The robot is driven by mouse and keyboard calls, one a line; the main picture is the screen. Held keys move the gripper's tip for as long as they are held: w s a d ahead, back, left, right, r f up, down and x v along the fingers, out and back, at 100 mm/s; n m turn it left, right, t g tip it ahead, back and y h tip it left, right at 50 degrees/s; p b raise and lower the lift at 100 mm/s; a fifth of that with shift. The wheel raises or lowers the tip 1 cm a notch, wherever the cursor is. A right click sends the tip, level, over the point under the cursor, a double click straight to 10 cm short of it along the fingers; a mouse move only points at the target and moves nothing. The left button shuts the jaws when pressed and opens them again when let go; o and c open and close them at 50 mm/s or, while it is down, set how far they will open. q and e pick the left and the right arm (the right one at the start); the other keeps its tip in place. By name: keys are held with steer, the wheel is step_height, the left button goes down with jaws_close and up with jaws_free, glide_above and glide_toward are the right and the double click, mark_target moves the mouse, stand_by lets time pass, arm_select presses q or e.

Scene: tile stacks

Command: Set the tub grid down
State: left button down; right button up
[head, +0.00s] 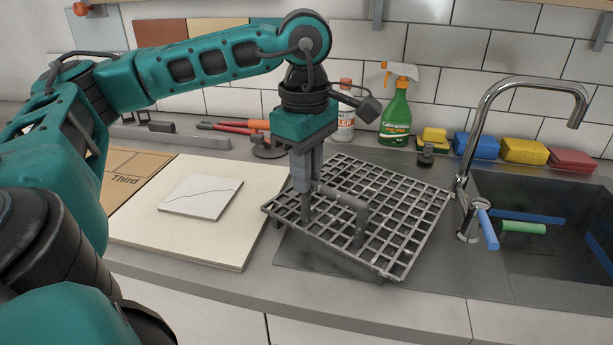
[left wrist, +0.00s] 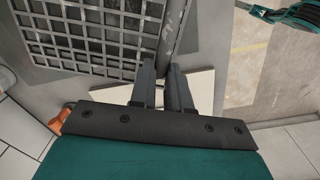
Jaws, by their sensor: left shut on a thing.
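The tub grid (head: 398,222) is a dark grey metal lattice with a bar-like handle (head: 350,212) on top. It is over the grey surface left of the sink, and a dark shadow shows below its near left side. I cannot tell whether any edge touches the surface. My left gripper (head: 305,208) points down at the grid's left part and is shut on it. In the left wrist view, the grid (left wrist: 95,38) fills the upper left and the two fingers (left wrist: 161,80) close at a dark bar at its edge. My right gripper is not in view.
A pale board (head: 190,236) with a cracked white tile (head: 201,197) lies left of the grid. The faucet (head: 470,150) and sink (head: 560,255) are close on the right. A green spray bottle (head: 396,105), a white bottle (head: 345,115) and sponges (head: 524,150) stand behind.

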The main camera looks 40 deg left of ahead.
arm_select(q)
steer(key=shift+f, duration=0.35)
steer(key=c, duration=1.1)
jaws_free()
steer(key=shift+r, duration=0.1)
steer(key=shift+r, duration=0.3)
step_height(320, 180, up, 11)
steer(key=p, duration=0.2)
steer(key=shift+s, duration=0.15)
steer(key=shift+s, duration=0.1)
